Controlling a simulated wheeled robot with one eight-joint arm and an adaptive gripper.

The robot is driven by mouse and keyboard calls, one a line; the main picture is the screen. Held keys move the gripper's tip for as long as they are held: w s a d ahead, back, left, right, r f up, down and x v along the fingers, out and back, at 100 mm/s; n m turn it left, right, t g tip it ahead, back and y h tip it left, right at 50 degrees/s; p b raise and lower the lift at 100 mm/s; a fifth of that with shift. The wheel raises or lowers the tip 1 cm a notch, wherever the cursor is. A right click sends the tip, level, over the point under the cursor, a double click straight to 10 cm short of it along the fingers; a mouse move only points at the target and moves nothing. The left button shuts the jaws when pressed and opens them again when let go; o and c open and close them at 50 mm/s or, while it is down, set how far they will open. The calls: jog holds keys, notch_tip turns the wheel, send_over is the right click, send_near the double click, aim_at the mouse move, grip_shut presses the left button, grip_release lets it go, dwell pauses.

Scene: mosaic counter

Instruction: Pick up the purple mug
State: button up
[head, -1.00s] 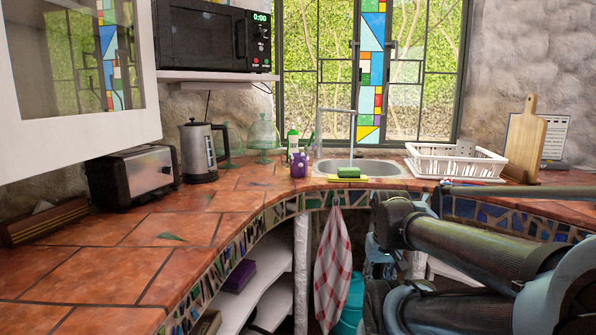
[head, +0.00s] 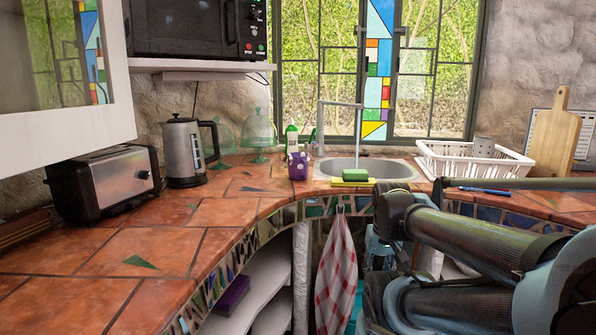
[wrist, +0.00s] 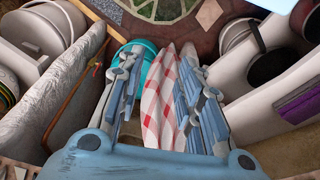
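The small purple mug (head: 299,167) stands upright on the tiled counter, just left of the sink, in the head view. Something pale shows at its rim, too small to make out. The mug is not in the wrist view. My gripper (wrist: 159,58) is open and empty in the wrist view, its two fingers spread apart. It points down in front of the counter, with the red-and-white checked towel (wrist: 160,95) seen between the fingers. In the head view my arm fills the lower right, well apart from the mug.
A green soap bottle (head: 291,140) and glass domes (head: 260,131) stand behind the mug. A kettle (head: 184,152) and toaster (head: 105,182) stand left. The counter (head: 235,189) front-left of the mug is clear.

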jog(key=shift+o, duration=0.3)
jog(key=shift+d, duration=0.15)
jog(key=o, duration=0.5)
jog(key=shift+s+r, duration=0.15)
jog(key=shift+r, duration=0.1)
jog(key=o, duration=0.8)
jog(key=r, duration=0.1)
jog(key=w+r, duration=0.1)
jog(key=r, duration=0.1)
jog(key=shift+w+a, duration=0.15)
jog(key=shift+a, duration=0.1)
notch_tip(320, 180, up, 31)
jog(key=n+y, duration=0.3)
jog(key=n, duration=0.6)
send_over(297, 165)
jog(key=d, duration=0.4)
jog(key=shift+t, duration=0.4)
jog(key=x, duration=1.1)
jog(key=shift+w+a+f, duration=0.1)
jog(key=shift+a, duration=0.05)
jog(key=shift+x, duration=2.7)
